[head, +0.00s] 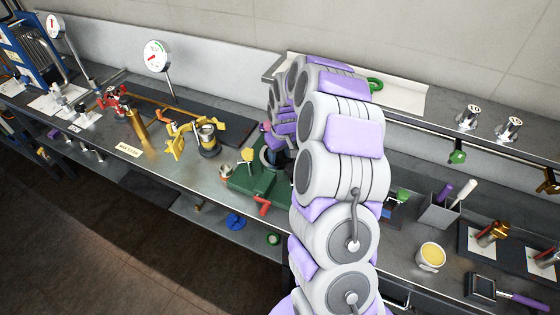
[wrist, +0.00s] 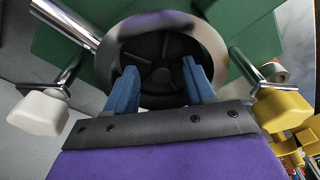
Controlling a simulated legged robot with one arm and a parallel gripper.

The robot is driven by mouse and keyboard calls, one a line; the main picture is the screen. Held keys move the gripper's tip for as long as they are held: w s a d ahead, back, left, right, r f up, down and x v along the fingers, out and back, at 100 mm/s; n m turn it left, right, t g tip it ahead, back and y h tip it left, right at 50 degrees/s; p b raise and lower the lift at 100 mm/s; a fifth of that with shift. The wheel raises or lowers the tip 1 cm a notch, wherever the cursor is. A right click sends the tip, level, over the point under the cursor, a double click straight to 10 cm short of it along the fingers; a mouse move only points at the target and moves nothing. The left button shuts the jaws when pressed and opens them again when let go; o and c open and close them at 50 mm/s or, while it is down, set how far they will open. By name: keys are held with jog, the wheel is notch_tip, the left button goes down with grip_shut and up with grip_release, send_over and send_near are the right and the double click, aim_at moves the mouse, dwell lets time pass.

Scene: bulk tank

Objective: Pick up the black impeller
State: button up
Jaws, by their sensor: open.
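The black impeller (wrist: 150,58) shows in the wrist view inside a round metal-rimmed opening, with dark vanes around a centre. The opening belongs to a green housing (wrist: 245,30), which also shows in the head view (head: 245,182) on the bench. My gripper (wrist: 158,78) is open, its two blue fingers apart at the near edge of the opening, in front of the impeller. I cannot tell whether the fingers touch it. In the head view my arm hides the impeller and most of my gripper.
Chrome rods with a white knob (wrist: 38,112) and a yellow knob (wrist: 283,110) flank the opening. On the bench are a yellow clamp-like part (head: 175,147), a red handle (head: 263,204), a grey holder (head: 438,210) and a cup (head: 430,257).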

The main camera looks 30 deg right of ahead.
jog(key=shift+a, duration=0.2)
jog(key=c, duration=0.4)
jog(key=shift+d, duration=0.15)
grip_shut()
